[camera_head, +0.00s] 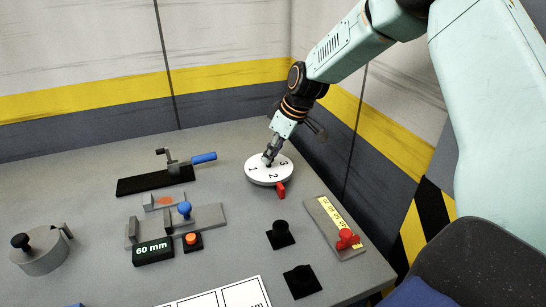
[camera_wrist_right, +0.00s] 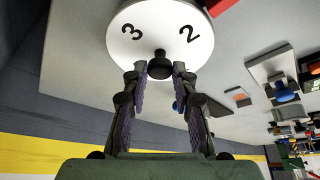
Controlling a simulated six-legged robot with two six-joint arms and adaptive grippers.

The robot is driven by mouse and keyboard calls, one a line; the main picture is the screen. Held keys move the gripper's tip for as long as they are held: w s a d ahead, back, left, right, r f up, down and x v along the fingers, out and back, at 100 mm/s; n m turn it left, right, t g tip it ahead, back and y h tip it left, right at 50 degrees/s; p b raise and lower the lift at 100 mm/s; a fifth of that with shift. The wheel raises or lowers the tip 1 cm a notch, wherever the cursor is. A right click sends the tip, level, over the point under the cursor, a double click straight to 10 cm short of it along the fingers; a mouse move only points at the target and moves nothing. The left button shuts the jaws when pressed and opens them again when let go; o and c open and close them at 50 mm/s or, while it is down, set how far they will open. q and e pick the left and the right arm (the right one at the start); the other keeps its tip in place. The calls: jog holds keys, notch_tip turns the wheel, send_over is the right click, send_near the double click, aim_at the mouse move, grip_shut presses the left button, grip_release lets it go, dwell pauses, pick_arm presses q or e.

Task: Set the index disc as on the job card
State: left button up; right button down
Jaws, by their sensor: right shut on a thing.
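The index disc (camera_head: 259,178) is a white round plate with the black numbers 1, 2 and 3 showing, on the grey table. A red pointer block (camera_head: 281,189) stands at its front rim, and 2 is the visible number nearest to it. My right gripper (camera_head: 268,160) comes down from above and is shut on the disc's black centre knob (camera_wrist_right: 160,61). The wrist view shows a fingertip on either side of the knob, with 2 and 3 on the disc (camera_wrist_right: 140,22). The job card (camera_head: 215,299) is cut off at the bottom edge, so its content is unreadable. My left gripper is not in view.
A lever clamp with a blue handle (camera_head: 203,158) lies left of the disc. A slide block with a blue knob (camera_head: 184,209), a 60 mm display (camera_head: 153,251), a round grey pot (camera_head: 40,250), black posts (camera_head: 280,236) and a yellow scale with a red slider (camera_head: 347,239) stand nearer.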

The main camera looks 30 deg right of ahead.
jog(key=shift+n, duration=0.4)
jog(key=c, duration=1.5)
grip_release()
jog(key=shift+f, duration=0.1)
jog(key=o, duration=0.4)
jog(key=shift+w, duration=0.2)
jog(key=shift+o, duration=0.2)
jog(key=shift+s, duration=0.15)
jog(key=shift+s+d+r, duration=0.1)
jog(key=shift+r, duration=0.5)
jog(key=v, duration=1.1)
